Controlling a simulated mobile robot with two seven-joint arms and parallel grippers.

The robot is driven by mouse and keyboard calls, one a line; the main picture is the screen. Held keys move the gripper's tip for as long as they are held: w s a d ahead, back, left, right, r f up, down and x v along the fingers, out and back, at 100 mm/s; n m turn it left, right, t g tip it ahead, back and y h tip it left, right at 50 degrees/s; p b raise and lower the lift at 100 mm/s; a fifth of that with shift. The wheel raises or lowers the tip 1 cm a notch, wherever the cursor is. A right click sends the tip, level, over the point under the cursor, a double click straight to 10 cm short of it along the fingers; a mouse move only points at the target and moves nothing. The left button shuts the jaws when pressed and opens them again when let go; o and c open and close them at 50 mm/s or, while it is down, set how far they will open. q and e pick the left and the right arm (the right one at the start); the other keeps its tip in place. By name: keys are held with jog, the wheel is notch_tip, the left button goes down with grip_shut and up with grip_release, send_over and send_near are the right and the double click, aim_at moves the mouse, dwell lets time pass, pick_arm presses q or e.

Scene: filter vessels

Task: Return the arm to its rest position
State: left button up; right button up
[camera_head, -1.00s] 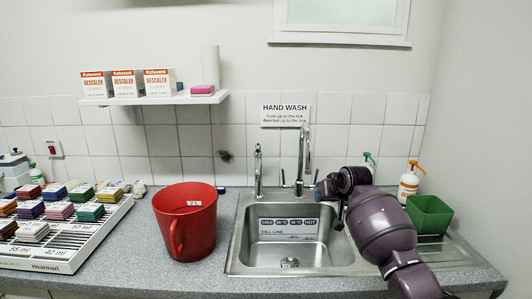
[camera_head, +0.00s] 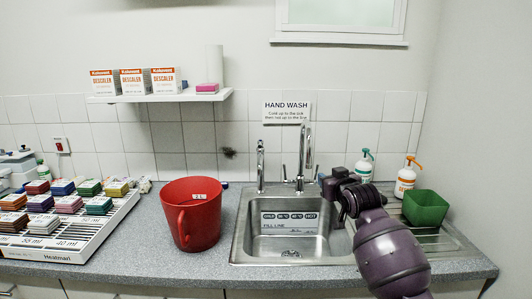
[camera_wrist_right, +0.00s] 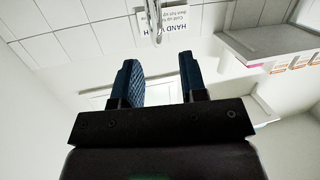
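My right arm (camera_head: 388,245) reaches in from the lower right of the head view, over the right side of the sink. Its hand end is beside the tap and points toward the back wall; the fingers are hard to make out there. In the right wrist view my right gripper (camera_wrist_right: 158,78) has its two blue fingers wide apart with nothing between them. The metal tap (camera_head: 301,165) stands to the left of the arm, and part of it shows beyond the fingers in the wrist view (camera_wrist_right: 154,15). My left gripper is not in view.
A red jug (camera_head: 190,222) stands left of the steel sink (camera_head: 240,240). A rack (camera_head: 75,252) of coloured blocks is at far left. Right of the arm are a green tub (camera_head: 425,209), an orange pump bottle (camera_head: 404,184) and a green-topped bottle (camera_head: 363,170). A shelf (camera_head: 150,98) holds descaler boxes.

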jog(key=s+d+f+g+h, duration=0.1)
jog(key=s+d+f, duration=0.2)
jog(key=s+f, duration=0.8)
jog(key=s+d+f+m+g+h, duration=0.1)
jog(key=s+d+f+g, duration=0.1)
jog(key=s+f, duration=1)
jog(key=s+d+f+m+g+h, duration=0.1)
jog(key=s+d+f, duration=0.3)
jog(key=s+f, duration=0.8)
jog(key=s, duration=1.1)
jog(key=shift+s+d, duration=0.2)
jog(key=shift+d, duration=0.05)
